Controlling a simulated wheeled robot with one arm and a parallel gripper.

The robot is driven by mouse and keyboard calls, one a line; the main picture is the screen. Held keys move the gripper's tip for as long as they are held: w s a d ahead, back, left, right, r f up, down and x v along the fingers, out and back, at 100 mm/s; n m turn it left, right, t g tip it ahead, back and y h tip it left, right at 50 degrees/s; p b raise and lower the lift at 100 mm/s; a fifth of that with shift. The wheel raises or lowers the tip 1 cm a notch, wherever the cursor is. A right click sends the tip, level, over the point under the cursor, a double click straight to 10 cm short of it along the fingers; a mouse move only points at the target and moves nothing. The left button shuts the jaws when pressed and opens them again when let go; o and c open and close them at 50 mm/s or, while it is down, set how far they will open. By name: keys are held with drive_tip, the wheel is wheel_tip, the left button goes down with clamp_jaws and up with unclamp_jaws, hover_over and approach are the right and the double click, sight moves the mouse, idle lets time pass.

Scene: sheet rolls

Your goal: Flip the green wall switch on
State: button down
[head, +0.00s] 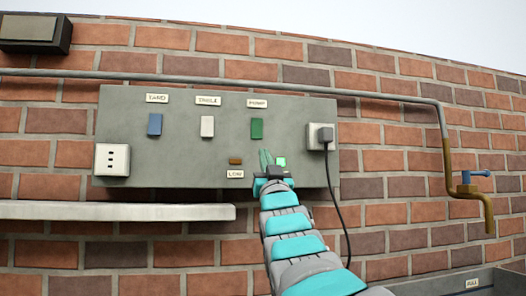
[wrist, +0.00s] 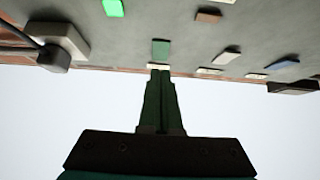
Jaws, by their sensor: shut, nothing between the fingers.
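The green wall switch (head: 257,128) is on the grey panel under the "PUMP" label (head: 257,104). My gripper (head: 266,152) is shut and empty, its green fingers pointing at the panel just below the switch in the head view. In the wrist view the scene is upside down; the shut fingertips (wrist: 159,72) end near the pale label beside the green switch (wrist: 160,50). I cannot tell whether they touch anything. A bright green square (head: 281,162) glows right of my fingers; it also shows in the wrist view (wrist: 113,8).
A blue switch (head: 154,124) and a white switch (head: 207,126) sit to the left. A brown piece (head: 235,161) is above the "LOW" label. A plug with black cord (head: 322,138) is right. A pipe (head: 220,78) runs above, a shelf (head: 110,211) below left.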

drive_tip(key=shift+f+v, duration=0.2)
drive_tip(key=shift+v, duration=1.95)
drive_tip(key=shift+w+a, duration=0.1)
drive_tip(key=shift+w, duration=0.1)
